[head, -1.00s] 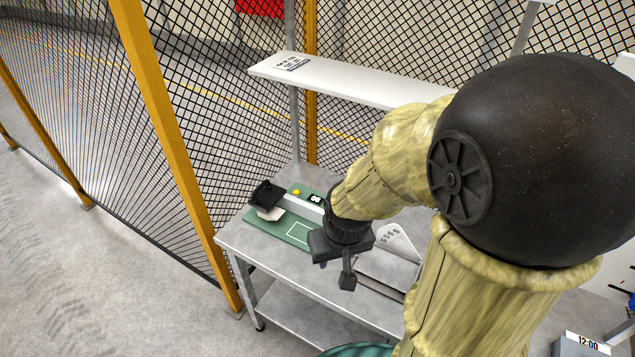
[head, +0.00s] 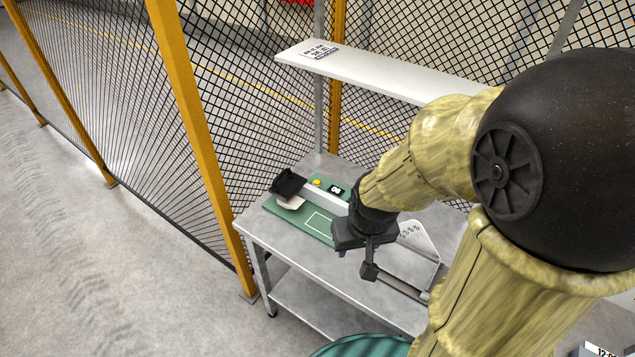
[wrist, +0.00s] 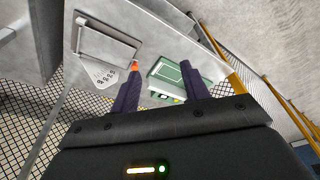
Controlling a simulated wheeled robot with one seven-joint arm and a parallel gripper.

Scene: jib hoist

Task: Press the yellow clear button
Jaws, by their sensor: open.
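The yellow clear button (head: 316,182) is a small round dot on the pale housing at the back of a green-based device (head: 308,215) on the metal bench. A small dark display (head: 336,189) is just right of the button, and a black block (head: 288,183) is to its left. My gripper (head: 368,271) is above the bench, right of and nearer than the device, apart from the button. In the wrist view my gripper (wrist: 163,90) shows two dark fingers spread apart with nothing between them.
A white shelf (head: 390,77) with a label runs above the back of the bench (head: 275,243). A mesh fence with yellow posts (head: 190,110) stands left and behind. Bare floor is at left.

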